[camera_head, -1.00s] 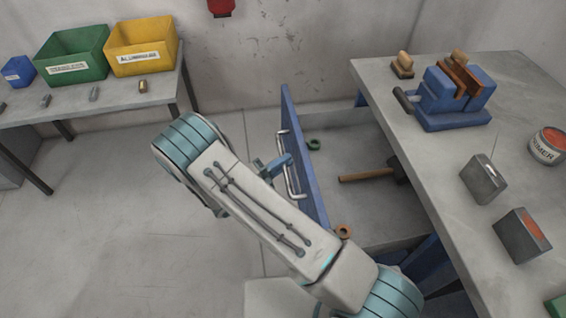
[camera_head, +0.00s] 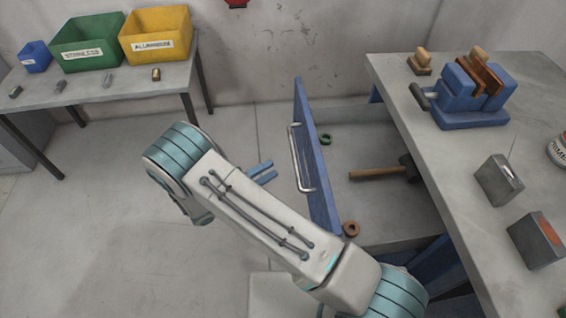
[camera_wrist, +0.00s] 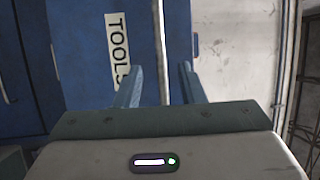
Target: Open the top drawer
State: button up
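The top drawer (camera_head: 318,160) stands pulled out from the workbench, its blue front facing left and its grey inside showing. Its metal handle (camera_head: 300,160) runs along that front. In the wrist view a blue front with a TOOLS label (camera_wrist: 118,50) shows, and the pale handle bar (camera_wrist: 160,50) shows ahead, between the fingers in the picture. My gripper (camera_head: 262,171) is left of the handle, apart from it, with a visible gap. Its two fingers are spread and empty in the wrist view (camera_wrist: 160,78). My arm hides part of the floor and the gripper's body.
The drawer holds a hammer (camera_head: 378,173), a green ring (camera_head: 325,139) and a brown ring (camera_head: 350,229). The workbench top (camera_head: 440,160) carries a blue vise (camera_head: 470,118) and metal blocks. A side table (camera_head: 100,92) with bins stands at the left. Floor between is clear.

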jog(key=shift+v, duration=2.35)
jog(key=shift+d, duration=0.1)
jog(key=s+d+r+m+g+y+p, duration=0.25)
jog(key=d+r+m+g+y, duration=0.45)
jog(key=d+r+m+g, duration=0.8)
jog(key=s+d+r+m+t+y+p, duration=0.1)
jog(key=s+d+r+m+t+y, duration=0.3)
jog(key=m, duration=1)
jog(key=s+d+r+m+t+y+p, duration=0.1)
jog(key=s+d+r+m+t+y, duration=0.3)
jog(key=r+m, duration=0.5)
jog(key=s+m+y, duration=0.2)
jog(key=m, duration=0.2)
jog(key=shift+s+m, duration=0.3)
jog(key=shift+m, duration=0.1)
